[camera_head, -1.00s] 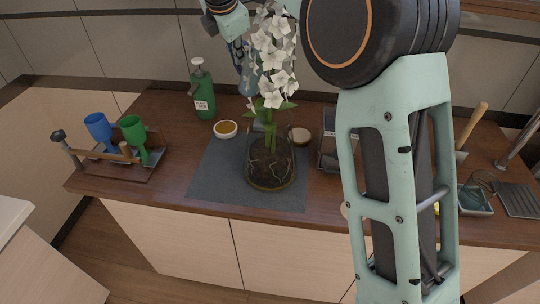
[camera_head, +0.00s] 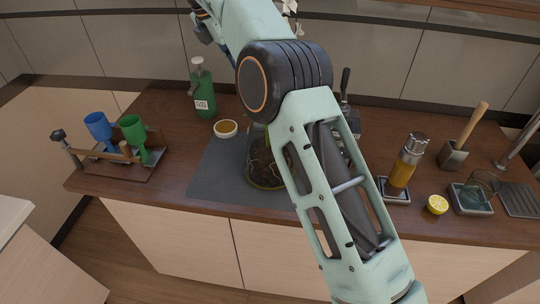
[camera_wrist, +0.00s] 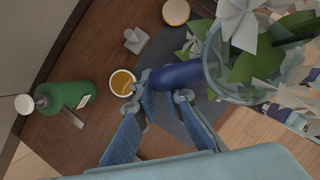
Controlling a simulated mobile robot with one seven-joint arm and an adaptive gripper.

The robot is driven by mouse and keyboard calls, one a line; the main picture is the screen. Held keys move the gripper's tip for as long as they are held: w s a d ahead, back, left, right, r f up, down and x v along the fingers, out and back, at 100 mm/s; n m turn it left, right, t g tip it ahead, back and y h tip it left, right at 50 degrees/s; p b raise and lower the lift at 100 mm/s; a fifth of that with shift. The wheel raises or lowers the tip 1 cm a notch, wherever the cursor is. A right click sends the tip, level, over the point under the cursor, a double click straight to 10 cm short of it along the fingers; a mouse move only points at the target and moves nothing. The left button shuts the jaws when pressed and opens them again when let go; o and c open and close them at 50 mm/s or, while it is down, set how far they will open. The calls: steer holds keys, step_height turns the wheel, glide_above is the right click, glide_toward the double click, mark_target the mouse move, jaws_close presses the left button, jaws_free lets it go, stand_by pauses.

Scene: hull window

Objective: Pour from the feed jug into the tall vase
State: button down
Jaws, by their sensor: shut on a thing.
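In the wrist view my gripper (camera_wrist: 165,88) is shut on the dark blue handle of the feed jug (camera_wrist: 178,75). The jug's clear glass rim shows beside the handle, close to or overlapping the white orchid flowers (camera_wrist: 240,28) and green leaves; I cannot tell whether they touch. The jug's contents cannot be made out. In the head view the tall vase (camera_head: 259,172) is a rounded glass with dark roots, standing on the dark mat (camera_head: 215,180). My arm hides its right side, the stem and most of the flowers.
A green pump bottle (camera_head: 203,90) and a small amber bowl (camera_head: 226,129) stand left of the vase. A rack with blue and green funnels (camera_head: 115,150) is at far left. An amber bottle (camera_head: 406,165), a half lemon (camera_head: 437,204) and a tray (camera_head: 472,200) are at right.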

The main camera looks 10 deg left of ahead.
steer(key=shift+r, duration=0.1)
steer(key=shift+r, duration=1.45)
steer(key=shift+s, duration=0.1)
steer(key=shift+d, duration=0.1)
